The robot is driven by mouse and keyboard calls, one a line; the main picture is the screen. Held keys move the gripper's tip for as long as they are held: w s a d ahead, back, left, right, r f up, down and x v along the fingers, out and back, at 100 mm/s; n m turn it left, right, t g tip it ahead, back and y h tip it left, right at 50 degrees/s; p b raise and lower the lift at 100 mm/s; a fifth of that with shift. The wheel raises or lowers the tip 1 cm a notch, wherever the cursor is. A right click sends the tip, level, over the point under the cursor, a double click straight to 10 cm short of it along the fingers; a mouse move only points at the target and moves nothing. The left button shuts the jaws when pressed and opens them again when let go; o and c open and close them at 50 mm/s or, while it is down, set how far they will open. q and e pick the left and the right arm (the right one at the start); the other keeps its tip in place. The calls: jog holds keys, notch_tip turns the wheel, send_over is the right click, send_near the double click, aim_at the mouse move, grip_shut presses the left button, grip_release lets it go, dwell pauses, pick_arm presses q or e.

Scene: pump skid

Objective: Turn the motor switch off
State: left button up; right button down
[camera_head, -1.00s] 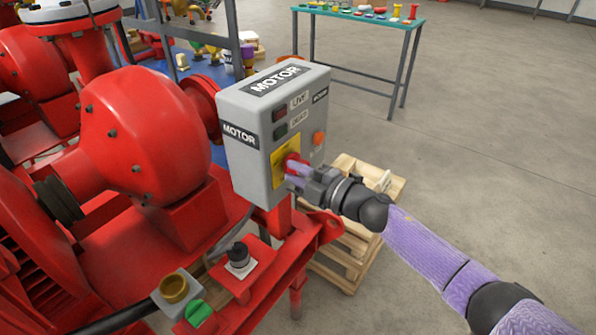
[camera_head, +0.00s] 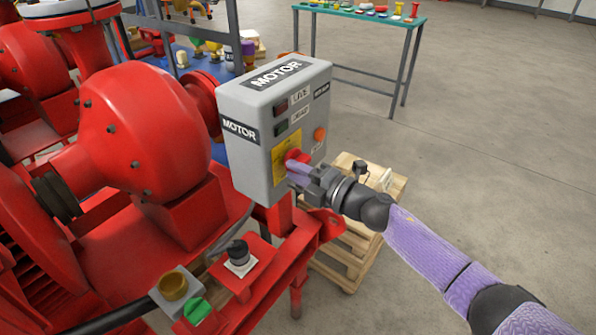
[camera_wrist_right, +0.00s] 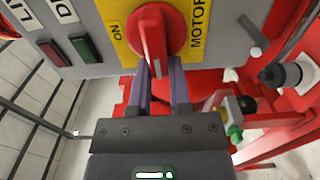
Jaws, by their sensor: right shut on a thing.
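The grey motor control box (camera_head: 245,180) stands beside the red pump in the head view. The red rotary switch (camera_head: 296,156) sits on its yellow plate; in the wrist view the red switch (camera_wrist_right: 155,38) is close up. Its raised handle lies crosswise to the side where the "ON" label is, and does not point at it. My right gripper (camera_head: 298,172) reaches in from the right, its fingers either side of the handle's end in the wrist view (camera_wrist_right: 158,72), shut on it. My left gripper is not in view.
The box has a dark red "LIVE" lamp (camera_head: 281,110), a dark green lamp (camera_head: 281,128) and an orange button (camera_head: 319,134). A wooden pallet stack (camera_head: 350,255) stands behind my right gripper. A black-topped knob (camera_head: 240,255) sits below the box. Open floor lies to the right.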

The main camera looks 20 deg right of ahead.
jog(key=c, duration=0.6)
grip_release()
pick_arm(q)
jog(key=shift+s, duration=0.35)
pick_arm(e)
jog(key=shift+o, duration=0.2)
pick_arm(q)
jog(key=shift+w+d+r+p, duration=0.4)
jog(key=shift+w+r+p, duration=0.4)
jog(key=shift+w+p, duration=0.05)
pick_arm(e)
jog(key=v, duration=1)
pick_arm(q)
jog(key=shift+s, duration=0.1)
